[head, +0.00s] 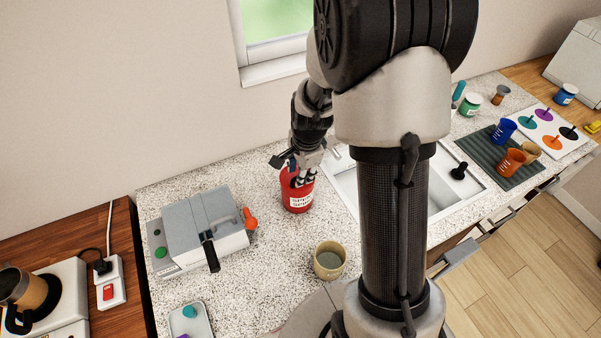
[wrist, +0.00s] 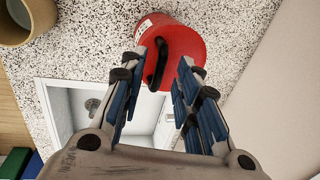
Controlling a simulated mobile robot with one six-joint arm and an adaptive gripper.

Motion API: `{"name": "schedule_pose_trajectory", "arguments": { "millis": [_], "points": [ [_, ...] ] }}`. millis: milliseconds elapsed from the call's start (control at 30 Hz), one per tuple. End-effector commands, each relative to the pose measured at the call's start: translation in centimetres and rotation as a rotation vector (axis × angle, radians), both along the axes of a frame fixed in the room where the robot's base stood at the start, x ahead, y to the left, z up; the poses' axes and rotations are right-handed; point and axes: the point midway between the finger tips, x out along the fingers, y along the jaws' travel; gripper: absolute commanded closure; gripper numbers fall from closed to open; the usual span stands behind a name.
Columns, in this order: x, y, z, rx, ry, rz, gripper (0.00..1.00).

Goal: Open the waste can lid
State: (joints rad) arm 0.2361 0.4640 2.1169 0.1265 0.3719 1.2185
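The red waste can (head: 298,197) stands upright on the speckled counter, left of the sink, with a white label on its front. Its red lid (wrist: 180,40) carries a black loop handle (wrist: 157,64), seen from above in the wrist view. My gripper (head: 304,172) is at the top of the can and hides part of the lid in the head view. In the wrist view my gripper (wrist: 157,66) is open, with blue-padded fingers apart on either side of the handle. Clear gaps show between the fingers and the handle. Whether the lid is seated or loose cannot be told.
A beige cup (head: 330,260) stands in front of the can. A grey device (head: 205,228) with a black lever is to its left. The sink (head: 447,190) lies to the right. Colored cups stand on a green mat (head: 480,151) beyond it.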

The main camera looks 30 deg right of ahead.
Motion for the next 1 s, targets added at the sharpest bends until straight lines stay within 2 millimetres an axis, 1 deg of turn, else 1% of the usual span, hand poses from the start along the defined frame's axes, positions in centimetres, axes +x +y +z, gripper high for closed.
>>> {"name": "schedule_pose_trajectory", "arguments": {
  "millis": [100,367,800,1000],
  "points": [
    [0.1,0.01,-0.59,0.0,0.001,0.0,0.7],
    [0.13,0.01,-0.64,0.0,0.0,0.0,0.7],
    [0.11,0.01,-0.62,0.0,0.0,-0.001,0.99],
    [0.1,0.01,-0.62,0.0,0.0,-0.001,1.0]
  ]
}}
